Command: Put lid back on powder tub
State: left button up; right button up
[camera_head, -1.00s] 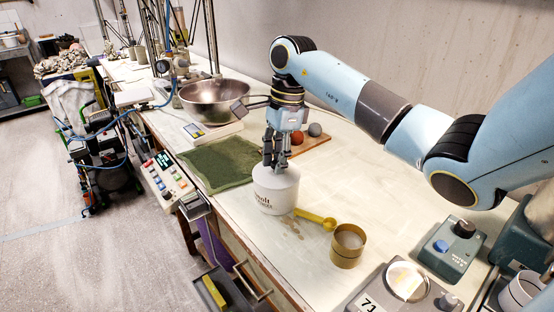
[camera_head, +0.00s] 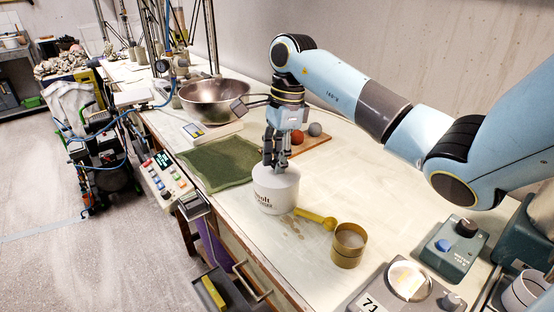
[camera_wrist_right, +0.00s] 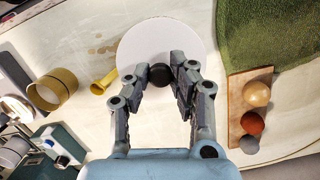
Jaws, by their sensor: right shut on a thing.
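The white powder tub (camera_head: 275,197) with dark lettering stands upright on the bench. Its white round lid (camera_head: 264,176) is at the tub's mouth, and its top fills the middle of the right wrist view (camera_wrist_right: 140,45). My right gripper (camera_head: 275,165) points down over the lid, shut on the dark knob (camera_wrist_right: 160,74) at its centre. The fingers hide part of the lid, and I cannot tell whether it is fully seated. My left gripper is not in view.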

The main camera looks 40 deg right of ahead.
dwell(0.3)
jog(key=o, duration=1.4)
jog(key=shift+r+p, duration=1.8)
jog(key=shift+r, duration=1.75)
grip_shut()
jog(key=shift+f, duration=0.2)
